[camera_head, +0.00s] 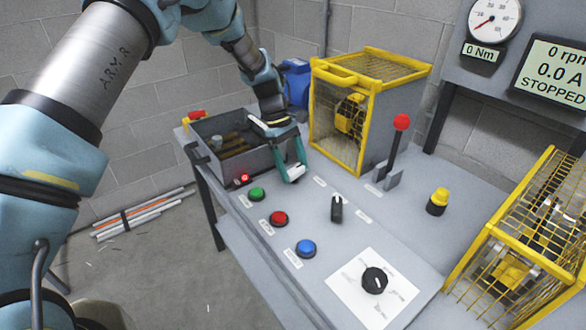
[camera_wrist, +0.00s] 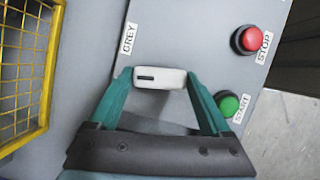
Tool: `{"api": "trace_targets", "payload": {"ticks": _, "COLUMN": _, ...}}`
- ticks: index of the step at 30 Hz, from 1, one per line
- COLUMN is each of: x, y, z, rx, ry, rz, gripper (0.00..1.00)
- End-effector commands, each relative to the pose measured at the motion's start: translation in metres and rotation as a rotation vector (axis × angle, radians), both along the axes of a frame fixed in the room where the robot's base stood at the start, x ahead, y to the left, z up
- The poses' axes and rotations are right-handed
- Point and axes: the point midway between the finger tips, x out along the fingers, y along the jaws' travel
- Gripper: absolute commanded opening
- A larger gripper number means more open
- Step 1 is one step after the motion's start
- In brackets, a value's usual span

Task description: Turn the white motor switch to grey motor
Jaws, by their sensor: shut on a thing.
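The white motor switch (camera_wrist: 170,78) is a white bar-shaped knob with a short black mark near its left end in the wrist view. My gripper (camera_wrist: 157,76) has its two teal fingers against the knob's ends and is shut on it. The label GREY (camera_wrist: 128,38) is on the panel just above the knob's left end. Any label on the other side is hidden by my gripper. In the head view my gripper (camera_head: 290,170) is down at the panel, at the right front of a grey open box, and mostly covers the switch.
Green START (camera_wrist: 228,104) and red STOP (camera_wrist: 250,40) buttons are right of my gripper. A yellow cage (camera_head: 372,62) stands close behind it. A black lever switch (camera_head: 337,208), blue button (camera_head: 306,248), red-knobbed lever (camera_head: 397,140) and black dial (camera_head: 374,281) are farther along the panel. The display reads STOPPED.

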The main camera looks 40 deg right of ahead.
Motion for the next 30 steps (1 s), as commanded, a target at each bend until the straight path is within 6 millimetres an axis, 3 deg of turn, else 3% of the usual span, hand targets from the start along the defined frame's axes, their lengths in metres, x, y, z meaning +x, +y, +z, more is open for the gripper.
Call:
{"api": "trace_targets", "payload": {"ticks": 18, "x": 0.0007, "y": -0.0041, "z": -0.0012, "rx": -0.001, "ry": -0.003, "rz": -0.584, "gripper": 0.27}}
{"api": "trace_targets", "payload": {"ticks": 30, "x": -0.0003, "y": -0.0054, "z": -0.0001, "rx": 0.0, "ry": -0.003, "rz": -0.873, "gripper": 0.27}}
